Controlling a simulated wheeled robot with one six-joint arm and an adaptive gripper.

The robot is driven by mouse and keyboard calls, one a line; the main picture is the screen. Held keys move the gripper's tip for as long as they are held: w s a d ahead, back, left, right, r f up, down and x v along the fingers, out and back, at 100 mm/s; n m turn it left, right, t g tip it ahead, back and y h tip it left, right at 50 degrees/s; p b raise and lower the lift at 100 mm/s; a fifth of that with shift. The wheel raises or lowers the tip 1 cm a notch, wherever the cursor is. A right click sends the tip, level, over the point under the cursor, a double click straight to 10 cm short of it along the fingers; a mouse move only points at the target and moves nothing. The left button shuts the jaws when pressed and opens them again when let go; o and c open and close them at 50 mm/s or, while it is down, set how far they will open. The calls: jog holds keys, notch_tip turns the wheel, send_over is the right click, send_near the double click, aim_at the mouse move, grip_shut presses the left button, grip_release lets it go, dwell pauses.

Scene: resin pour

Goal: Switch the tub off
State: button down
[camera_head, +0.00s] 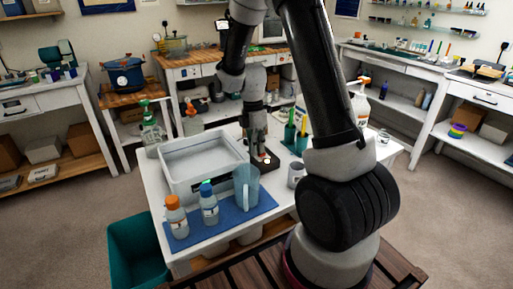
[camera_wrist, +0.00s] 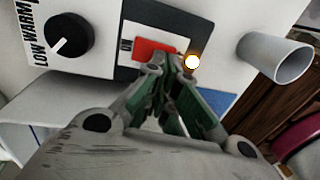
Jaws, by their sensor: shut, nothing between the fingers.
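The tub (camera_head: 200,165) is a pale grey open basin on the white table. In the wrist view, a white panel holds a black dial (camera_wrist: 68,36) lettered LOW and WARM, and beside it a dark plate with a red switch (camera_wrist: 152,47). A small lamp (camera_wrist: 193,62) glows next to the switch; its glow also shows in the head view (camera_head: 267,160). My gripper (camera_wrist: 173,63) is shut and empty, its tips at the edge of the red switch and partly covering it. I cannot tell if they touch it. The gripper (camera_head: 260,153) points down beside the tub's right end.
A clear jug (camera_head: 246,186) and bottles with orange (camera_head: 173,200) and blue (camera_head: 207,188) caps stand on a blue mat in front of the tub. A mug (camera_head: 297,174) stands right of my gripper, near a green holder (camera_head: 291,137). A teal bin (camera_head: 138,250) is on the floor.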

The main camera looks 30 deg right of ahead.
jog(key=shift+s+f, duration=0.2)
jog(key=shift+f, duration=0.15)
jog(key=shift+w+r, duration=0.1)
jog(key=shift+w+r, duration=0.1)
jog(key=shift+w, duration=0.65)
jog(key=shift+r, duration=0.1)
